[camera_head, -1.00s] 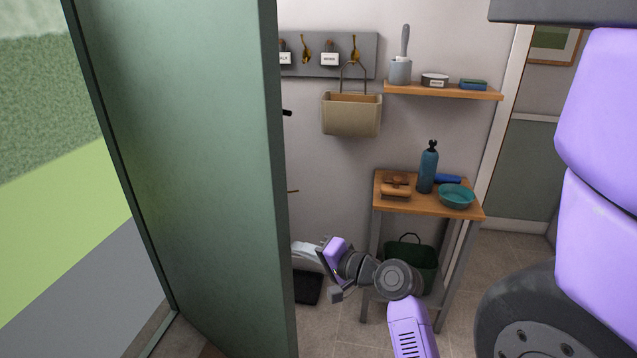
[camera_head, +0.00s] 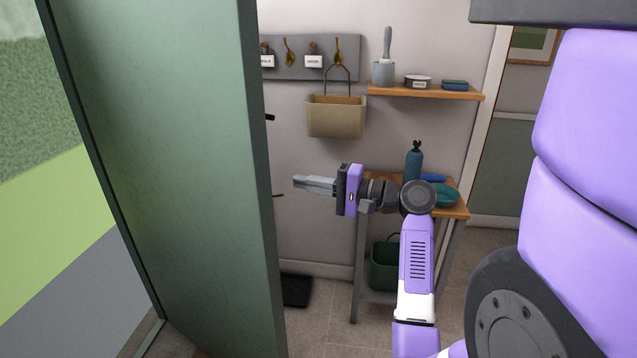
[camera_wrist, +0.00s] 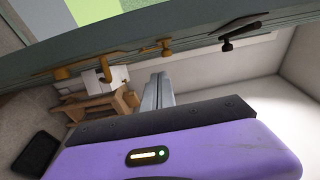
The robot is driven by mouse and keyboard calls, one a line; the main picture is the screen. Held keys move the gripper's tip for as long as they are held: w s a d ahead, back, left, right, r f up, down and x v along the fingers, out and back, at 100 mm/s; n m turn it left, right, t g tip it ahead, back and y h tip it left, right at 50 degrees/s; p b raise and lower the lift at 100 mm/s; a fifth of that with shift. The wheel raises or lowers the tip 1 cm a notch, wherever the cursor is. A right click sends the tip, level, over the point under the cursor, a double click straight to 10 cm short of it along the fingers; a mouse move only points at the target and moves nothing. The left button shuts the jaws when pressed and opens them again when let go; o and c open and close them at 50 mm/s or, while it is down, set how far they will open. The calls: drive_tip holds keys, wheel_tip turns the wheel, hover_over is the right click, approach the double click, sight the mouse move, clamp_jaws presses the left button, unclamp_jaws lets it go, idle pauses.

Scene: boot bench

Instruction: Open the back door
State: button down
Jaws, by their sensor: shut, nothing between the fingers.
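The green back door (camera_head: 165,170) stands at an angle in the left of the head view, with grass and grey paving showing beyond its left edge. A black fitting (camera_head: 270,117) and a brass one (camera_head: 278,195) stick out past its right edge. In the wrist view the door (camera_wrist: 190,40) runs across the top, with a brass lever handle (camera_wrist: 105,68) and a black handle (camera_wrist: 240,30) on it. My gripper (camera_head: 296,182) is shut and empty, pointing left toward the door's right edge, apparently apart from it. Its fingers also show in the wrist view (camera_wrist: 158,88).
A small wooden-topped table (camera_head: 455,211) with a blue bottle (camera_head: 414,162) and teal bowl (camera_head: 444,196) stands behind my arm. A green bin (camera_head: 383,268) is beneath it. A beige basket (camera_head: 336,118) hangs on the wall. A dark mat (camera_head: 297,290) lies on the floor.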

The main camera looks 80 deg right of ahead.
drive_tip(key=w+a+p, duration=0.2)
drive_tip(key=w+a, duration=0.1)
drive_tip(key=w, duration=0.2)
drive_tip(key=shift+w+a, duration=0.2)
drive_tip(key=shift+w, duration=0.15)
